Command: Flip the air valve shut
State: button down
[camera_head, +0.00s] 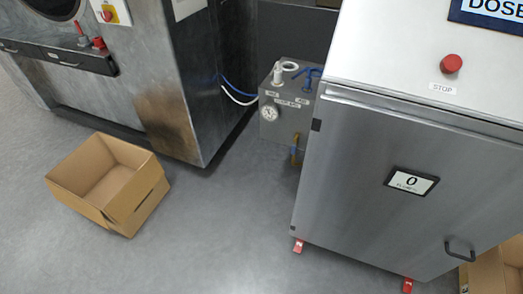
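A small grey metal box (285,117) stands between the large machine and the steel cabinet. A round dial gauge (269,113) is on its front. On top are a white fitting with a ring-shaped part (289,66) and a blue lever-like handle (308,72). A brass-coloured fitting with some blue (295,150) hangs at its lower right, partly hidden by the cabinet. The box's labels are too small to read, so I cannot tell which part is the air valve or how it is set. My gripper is not in view.
A steel cabinet (390,185) on red feet fills the right, with a red stop button (451,63) on top. A large steel machine (165,70) stands at left. An open cardboard box (135,205) lies on the floor. Floor (220,235) between is clear.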

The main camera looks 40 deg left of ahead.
aim_at(293, 148)
jog(key=u, duration=1)
jog(key=k, duration=0.45)
jog(key=u, duration=0.3)
jog(key=i, duration=0.75)
